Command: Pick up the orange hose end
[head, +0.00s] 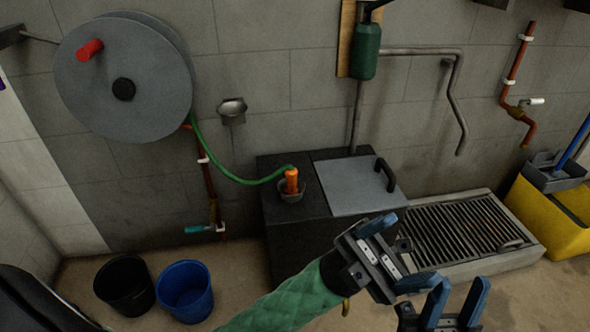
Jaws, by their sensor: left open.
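The orange hose end (291,180) stands upright in a small dark cup (306,189) on top of a dark cabinet (279,221). The green hose (226,172) runs from its top to the reel on the wall. My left gripper (397,254), with a green sleeve behind it, is open and empty. It is to the right of the hose end and nearer to me, apart from it. My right gripper (456,304) is at the bottom edge, with a gap between its blue fingers and nothing seen between them. Its arm is out of view.
A grey lid (350,187) with a dark handle covers the cabinet's right part. A grey hose reel (145,90) hangs on the wall. A black bucket (124,287) and a blue bucket (185,290) stand on the floor. A metal grate (460,231) lies to the right, near a yellow bucket (548,217).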

